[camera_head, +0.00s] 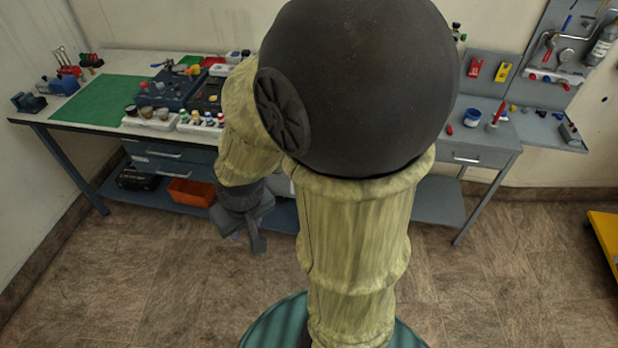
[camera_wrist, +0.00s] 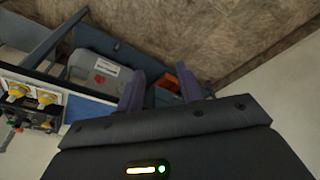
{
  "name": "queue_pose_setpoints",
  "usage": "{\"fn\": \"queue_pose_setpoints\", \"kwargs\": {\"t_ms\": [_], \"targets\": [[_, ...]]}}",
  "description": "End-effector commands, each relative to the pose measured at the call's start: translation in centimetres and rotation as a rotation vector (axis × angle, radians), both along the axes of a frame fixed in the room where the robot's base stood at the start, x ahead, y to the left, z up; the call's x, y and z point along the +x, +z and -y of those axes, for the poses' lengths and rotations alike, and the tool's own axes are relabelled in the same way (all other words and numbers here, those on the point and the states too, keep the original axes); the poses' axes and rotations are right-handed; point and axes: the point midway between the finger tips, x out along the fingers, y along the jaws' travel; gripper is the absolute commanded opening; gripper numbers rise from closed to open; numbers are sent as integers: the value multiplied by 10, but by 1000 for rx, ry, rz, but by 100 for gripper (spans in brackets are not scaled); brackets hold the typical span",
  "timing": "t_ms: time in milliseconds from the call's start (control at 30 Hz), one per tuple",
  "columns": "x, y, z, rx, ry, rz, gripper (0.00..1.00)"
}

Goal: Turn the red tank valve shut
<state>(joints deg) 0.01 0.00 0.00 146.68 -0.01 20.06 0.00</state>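I cannot pick out the red tank valve with certainty in either view. Blue and dark equipment boxes (camera_head: 170,92) with small coloured knobs stand on the long workbench (camera_head: 90,128), partly hidden by my arm. My gripper (camera_head: 246,232) hangs below the bench-top level, in front of the bench, pointing down. In the wrist view my gripper (camera_wrist: 162,82) has its two fingers apart with nothing between them. Yellow knobs (camera_wrist: 45,97) on the equipment show at the left edge there, away from the fingers.
A green mat (camera_head: 100,112) covers the bench's left part. An orange bin (camera_head: 190,192) sits on the lower shelf; it also shows in the wrist view (camera_wrist: 188,82). A grey case with a red mark (camera_wrist: 98,68) lies beside it. A yellow object (camera_head: 606,240) stands far right. Floor in front is clear.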

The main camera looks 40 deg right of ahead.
Motion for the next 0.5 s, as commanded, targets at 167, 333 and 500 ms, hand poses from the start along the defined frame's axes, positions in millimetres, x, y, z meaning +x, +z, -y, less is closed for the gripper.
{"fn": "queue_pose_setpoints", "kwargs": {"t_ms": [167,333,500], "targets": [[4,-7,1,3,-9,9,64],[34,-46,7,21,-74,78,71],[88,-113,30,19,-210,224,71]]}}
